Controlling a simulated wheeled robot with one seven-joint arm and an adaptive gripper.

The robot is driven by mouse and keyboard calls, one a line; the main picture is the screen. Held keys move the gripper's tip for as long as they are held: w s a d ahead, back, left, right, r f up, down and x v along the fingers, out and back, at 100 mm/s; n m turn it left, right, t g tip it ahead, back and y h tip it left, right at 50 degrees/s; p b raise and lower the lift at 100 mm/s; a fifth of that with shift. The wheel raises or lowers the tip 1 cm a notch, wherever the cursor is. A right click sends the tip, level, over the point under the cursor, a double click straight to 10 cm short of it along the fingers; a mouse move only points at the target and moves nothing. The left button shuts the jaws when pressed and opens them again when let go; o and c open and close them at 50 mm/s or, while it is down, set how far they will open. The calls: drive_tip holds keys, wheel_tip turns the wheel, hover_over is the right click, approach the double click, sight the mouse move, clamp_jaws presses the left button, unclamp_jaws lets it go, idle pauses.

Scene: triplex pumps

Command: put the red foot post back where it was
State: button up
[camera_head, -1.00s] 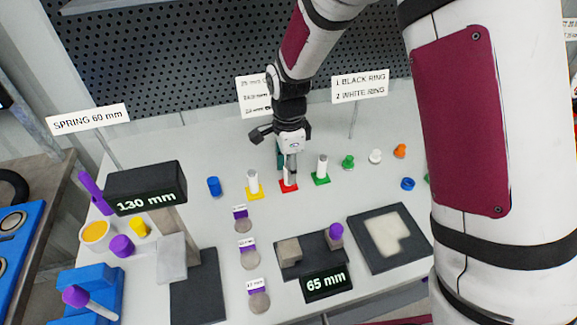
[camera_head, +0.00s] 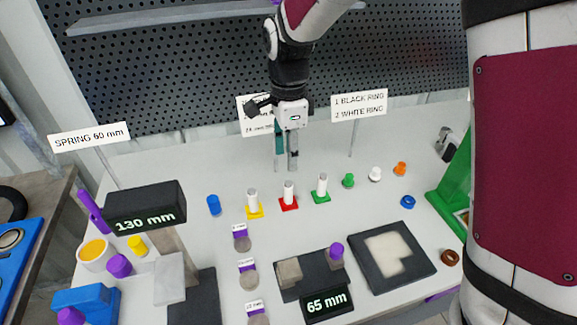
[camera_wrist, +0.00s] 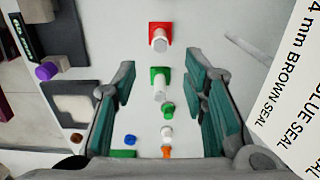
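The red foot post, a white post on a red square foot (camera_head: 289,203), stands upright on the table between the yellow foot post (camera_head: 254,212) and the green foot post (camera_head: 321,196). My gripper (camera_head: 286,166) is behind and above it in the head view, clear of the post. In the wrist view the teal finger pads (camera_wrist: 165,90) are wide apart with nothing held. There the red foot post (camera_wrist: 160,40) shows beyond the fingertips, and the green foot post (camera_wrist: 159,80) shows between them.
A blue cylinder (camera_head: 214,204) is left of the posts. Label signs, including the black ring sign (camera_head: 359,105), stand behind.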

drive_tip(key=shift+r, duration=0.65)
drive_tip(key=s+d+r+n+t, duration=0.1)
drive_tip(key=s+d+r+n, duration=0.35)
drive_tip(key=r, duration=0.25)
drive_tip(key=s+d+r+n+t, duration=0.1)
drive_tip(key=s+d+n, duration=0.4)
drive_tip(key=s, duration=0.5)
drive_tip(key=s+d+r+n+t, duration=0.2)
drive_tip(key=s+d+n, duration=0.3)
drive_tip(key=s, duration=0.6)
drive_tip(key=shift+d+r+n, duration=0.3)
drive_tip(key=shift+r+n, duration=0.15)
drive_tip(key=shift+n, duration=0.2)
